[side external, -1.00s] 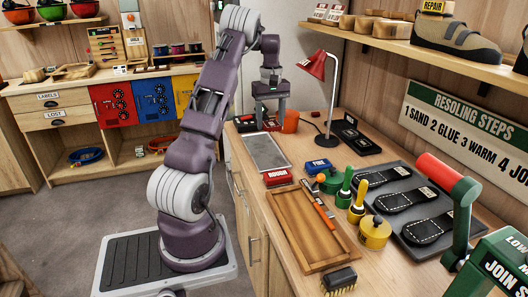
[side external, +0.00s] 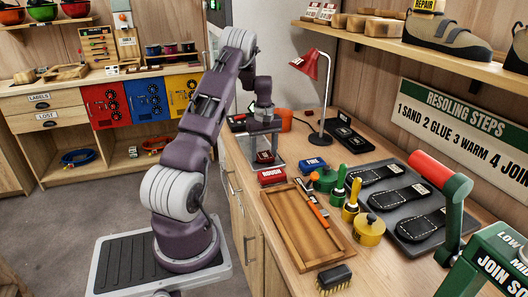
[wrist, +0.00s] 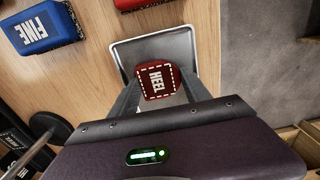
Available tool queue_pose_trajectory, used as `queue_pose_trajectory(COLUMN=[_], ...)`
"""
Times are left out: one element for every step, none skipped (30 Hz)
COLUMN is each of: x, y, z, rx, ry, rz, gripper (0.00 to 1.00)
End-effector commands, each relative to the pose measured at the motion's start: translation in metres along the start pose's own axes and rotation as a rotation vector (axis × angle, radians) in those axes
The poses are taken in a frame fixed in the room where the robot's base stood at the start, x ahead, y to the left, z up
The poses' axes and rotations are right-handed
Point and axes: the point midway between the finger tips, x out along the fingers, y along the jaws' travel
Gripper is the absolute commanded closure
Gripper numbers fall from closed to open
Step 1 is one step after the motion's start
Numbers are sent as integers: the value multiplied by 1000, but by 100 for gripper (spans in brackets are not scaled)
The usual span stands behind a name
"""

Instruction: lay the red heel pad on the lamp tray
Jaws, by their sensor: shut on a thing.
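The red heel pad (wrist: 157,80), a small block with a dashed white outline and the word HEEL, is between the fingers of my gripper (wrist: 159,91). It also shows low between the fingers in the side view (side external: 265,157). My gripper is shut on the pad at its two sides and points down. A grey tray with a pale rim (wrist: 152,48) lies directly below the pad, on the bench's left side. The pad and fingers hide part of the tray. I cannot tell whether the pad touches it.
A red ROUGH block (side external: 272,177) and a blue FINE block (side external: 313,165) sit close to the tray. A red lamp (side external: 304,64) stands behind them, with a black holder (side external: 350,139) beside it. A wooden tray (side external: 303,228) lies in front.

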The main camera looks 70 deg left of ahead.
Motion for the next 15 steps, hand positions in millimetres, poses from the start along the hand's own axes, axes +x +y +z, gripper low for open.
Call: queue_pose_trajectory(x=[1, 1, 1, 1, 1, 1, 1, 1, 1, 1, 0, -3, -6, -12, -20], y=[0, 0, 0, 0, 0, 0, 0, 0, 0, 0, 0, 0, 0, 1, 1], z=[0, 0, 0, 0, 0, 0, 0, 0, 0, 0, 0, 0, 0, 0, -1], rx=[0, 0, 0, 0, 0, 0, 0, 0, 0, 0, 0, 0, 0, 1, 1], ry=[-1, -1, -1, -1, -1, -1, -1, -1, -1, -1, 0, 1, 2, 2, 4], rz=[0, 0, 0, 0, 0, 0, 0, 0, 0, 0, 0, 1, 1, 2, 3], gripper=[43, 37, 36, 36, 36, 36, 36, 36, 36, 36, 36, 36, 36, 36, 36])
